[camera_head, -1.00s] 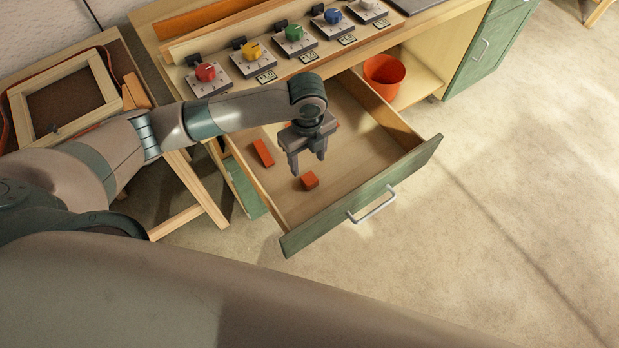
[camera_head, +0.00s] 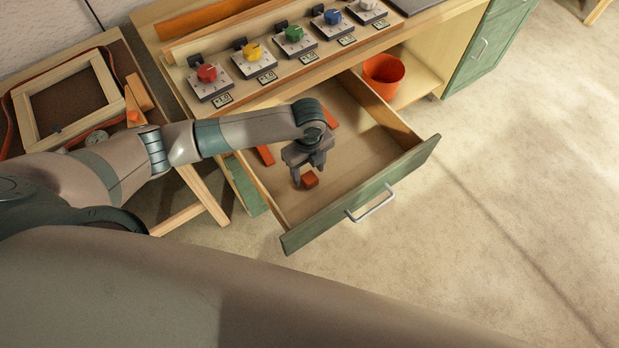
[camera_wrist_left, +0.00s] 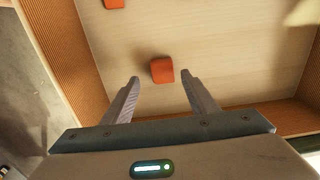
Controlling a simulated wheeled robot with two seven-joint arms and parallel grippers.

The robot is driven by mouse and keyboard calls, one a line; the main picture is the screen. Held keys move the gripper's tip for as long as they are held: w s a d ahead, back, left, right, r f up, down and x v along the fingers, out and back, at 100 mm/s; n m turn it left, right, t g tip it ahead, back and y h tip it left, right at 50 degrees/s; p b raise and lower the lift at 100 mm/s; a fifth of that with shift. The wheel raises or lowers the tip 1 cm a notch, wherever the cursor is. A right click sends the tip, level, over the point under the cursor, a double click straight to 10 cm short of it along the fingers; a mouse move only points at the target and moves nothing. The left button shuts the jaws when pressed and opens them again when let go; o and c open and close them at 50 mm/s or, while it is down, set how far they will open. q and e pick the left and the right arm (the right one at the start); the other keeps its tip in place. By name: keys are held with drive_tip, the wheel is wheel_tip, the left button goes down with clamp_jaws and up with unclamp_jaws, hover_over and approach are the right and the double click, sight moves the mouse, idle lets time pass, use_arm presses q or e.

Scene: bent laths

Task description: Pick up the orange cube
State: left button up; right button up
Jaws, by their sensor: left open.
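The orange cube (camera_head: 310,180) lies on the floor of the open drawer (camera_head: 350,150), near its front left part. In the left wrist view the cube (camera_wrist_left: 162,70) sits ahead of the fingertips and roughly midway between them. My left gripper (camera_head: 309,176) is open and empty, pointing down over the cube; its fingers also show in the left wrist view (camera_wrist_left: 160,78). The fingers do not appear to touch the cube. My right gripper is not in view.
An orange block (camera_head: 265,155) lies left in the drawer, and another orange piece (camera_head: 330,117) lies further back. The drawer's green front (camera_head: 365,195) and side walls stand around the cube. An orange bucket (camera_head: 384,75) stands on the shelf behind. Several coloured knobs line the bench.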

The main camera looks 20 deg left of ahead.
sight(309, 177)
use_arm(q)
drive_tip(key=shift+w+d+f+p, duration=0.15)
drive_tip(key=shift+f+p, duration=0.5)
drive_tip(key=shift+f, duration=1.5)
drive_tip(key=shift+w, duration=0.1)
drive_tip(key=c, duration=1.1)
